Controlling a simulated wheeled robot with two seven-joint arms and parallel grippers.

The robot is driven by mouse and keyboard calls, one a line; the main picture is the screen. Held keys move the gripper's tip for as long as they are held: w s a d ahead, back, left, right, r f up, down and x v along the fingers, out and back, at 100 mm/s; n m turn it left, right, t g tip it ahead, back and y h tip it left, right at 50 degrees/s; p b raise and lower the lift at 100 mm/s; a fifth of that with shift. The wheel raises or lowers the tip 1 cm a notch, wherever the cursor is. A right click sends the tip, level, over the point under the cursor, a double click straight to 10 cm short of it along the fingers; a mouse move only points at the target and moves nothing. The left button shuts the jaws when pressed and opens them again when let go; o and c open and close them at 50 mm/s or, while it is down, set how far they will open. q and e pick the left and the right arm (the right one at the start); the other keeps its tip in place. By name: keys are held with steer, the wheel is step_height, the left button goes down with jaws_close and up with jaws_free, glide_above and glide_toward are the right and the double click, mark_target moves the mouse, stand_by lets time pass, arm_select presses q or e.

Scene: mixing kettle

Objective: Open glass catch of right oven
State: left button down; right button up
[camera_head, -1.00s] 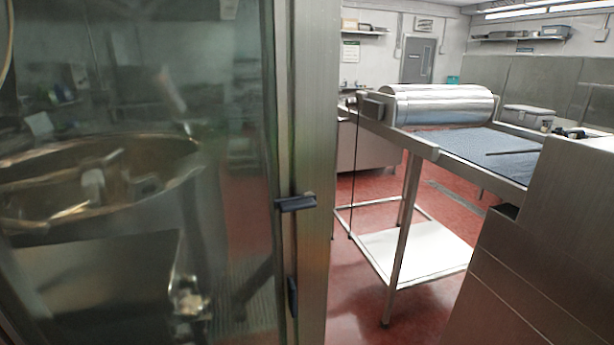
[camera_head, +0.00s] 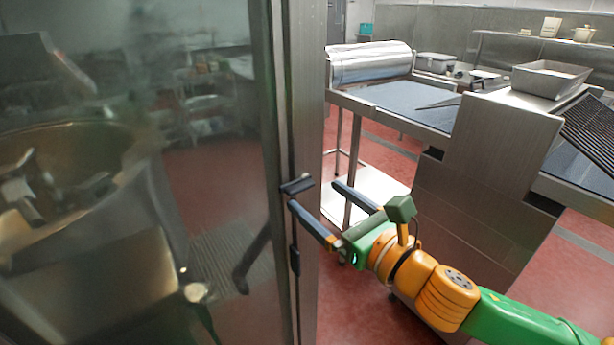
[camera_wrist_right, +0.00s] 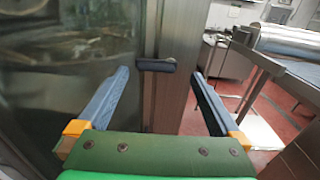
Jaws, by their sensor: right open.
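The oven's glass door (camera_head: 215,140) fills the left of the head view, with a metal frame along its right side. A small black catch (camera_head: 297,185) sticks out from this frame. My right gripper (camera_head: 314,194) is open and empty in front of the frame, its fingertips close to the catch. In the right wrist view the catch (camera_wrist_right: 156,65) lies between the two fingertips (camera_wrist_right: 160,73), a little beyond them. I cannot tell if a finger touches it. My left gripper is not in view.
A second small black fitting (camera_head: 294,262) sits lower on the frame. To the right stand a metal table with a blue-grey top (camera_head: 400,102), a shiny roll (camera_head: 370,62) and a steel cabinet (camera_head: 480,180).

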mark_target(304, 188)
steer(key=x, duration=0.3)
steer(key=shift+s+a, duration=0.25)
steer(key=shift+a, duration=0.05)
steer(key=shift+w+r, duration=0.1)
steer(key=shift+w, duration=0.2)
steer(key=shift+w+a, duration=0.15)
steer(key=shift+w, duration=0.05)
